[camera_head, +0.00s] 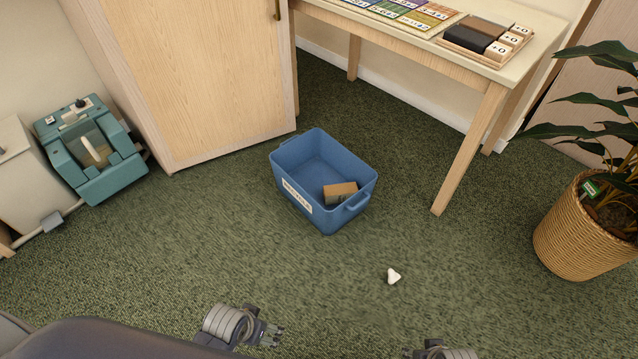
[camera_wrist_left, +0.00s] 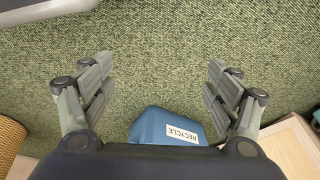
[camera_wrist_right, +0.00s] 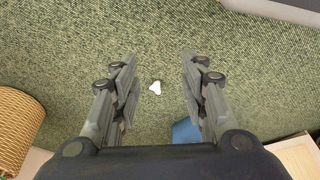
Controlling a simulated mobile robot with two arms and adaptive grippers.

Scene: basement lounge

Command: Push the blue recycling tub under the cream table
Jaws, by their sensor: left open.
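The blue recycling tub (camera_head: 350,165) stands upright on the green carpet, in front of the cabinet and table, with a small tan box (camera_head: 340,192) inside. Its label shows in the left wrist view on the tub (camera_wrist_left: 152,127), and a corner of the tub (camera_wrist_right: 184,131) shows in the right wrist view. The cream table (camera_head: 540,22) stands at the back right, its underside open. My left gripper (camera_head: 275,335) is open and empty, nearer than the tub. My right gripper (camera_head: 408,352) is at the bottom edge; in its wrist view (camera_wrist_right: 160,90) the fingers are apart and empty.
A white three-lobed object (camera_head: 393,276) lies on the carpet in front of the tub. A wooden cabinet (camera_head: 215,75) stands left of the table. A potted plant (camera_head: 575,235) is at the right, a teal machine (camera_head: 95,160) at the left. Game pieces lie on the table.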

